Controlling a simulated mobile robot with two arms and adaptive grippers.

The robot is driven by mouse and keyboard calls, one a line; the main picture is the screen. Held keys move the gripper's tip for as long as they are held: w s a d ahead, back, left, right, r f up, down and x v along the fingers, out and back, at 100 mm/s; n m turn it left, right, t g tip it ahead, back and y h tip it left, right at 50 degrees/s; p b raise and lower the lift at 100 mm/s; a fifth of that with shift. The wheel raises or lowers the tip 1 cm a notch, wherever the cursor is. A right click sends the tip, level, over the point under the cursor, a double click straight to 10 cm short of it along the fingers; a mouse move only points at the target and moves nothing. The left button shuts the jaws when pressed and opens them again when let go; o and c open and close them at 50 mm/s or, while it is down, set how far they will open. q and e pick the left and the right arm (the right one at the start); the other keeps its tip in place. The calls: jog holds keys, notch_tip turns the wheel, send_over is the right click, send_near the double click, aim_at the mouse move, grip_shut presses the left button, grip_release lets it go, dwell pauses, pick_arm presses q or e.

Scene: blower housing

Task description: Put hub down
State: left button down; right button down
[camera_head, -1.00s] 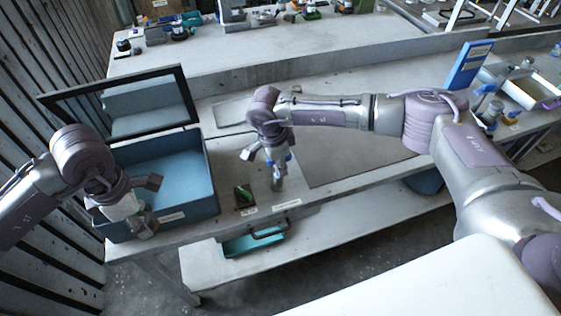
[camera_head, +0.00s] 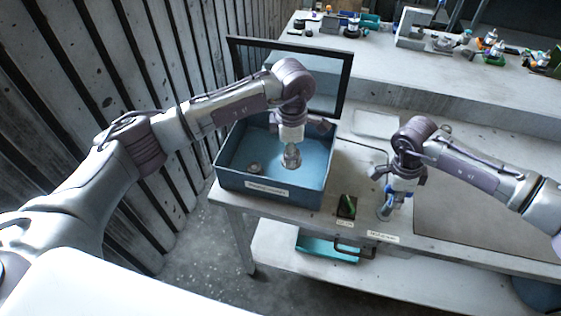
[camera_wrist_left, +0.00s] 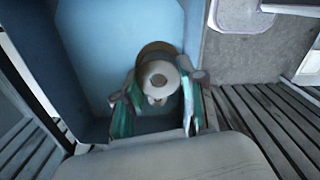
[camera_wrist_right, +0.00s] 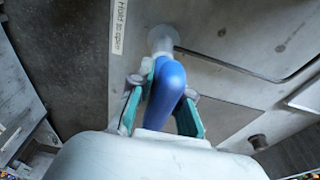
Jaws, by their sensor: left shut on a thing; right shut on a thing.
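My left gripper (camera_head: 290,140) is over the blue open box (camera_head: 230,184), shut on a grey metal hub (camera_head: 291,158).
Another small round metal part (camera_head: 254,168) lies in the box at the left. The box's framed lid (camera_head: 345,82) stands open behind. A teal tray (camera_head: 325,245) is on the lower shelf.

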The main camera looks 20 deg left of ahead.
pick_arm(q)
jog(key=f, duration=1)
jog(key=shift+w+d, duration=0.15)
jog(key=shift+w, duration=0.2)
jog(key=shift+f, duration=0.1)
jog(key=c, duration=0.7)
grip_release()
jog(key=shift+f, duration=0.1)
notch_tip(320, 180, up, 12)
jog(key=shift+r, duration=0.15)
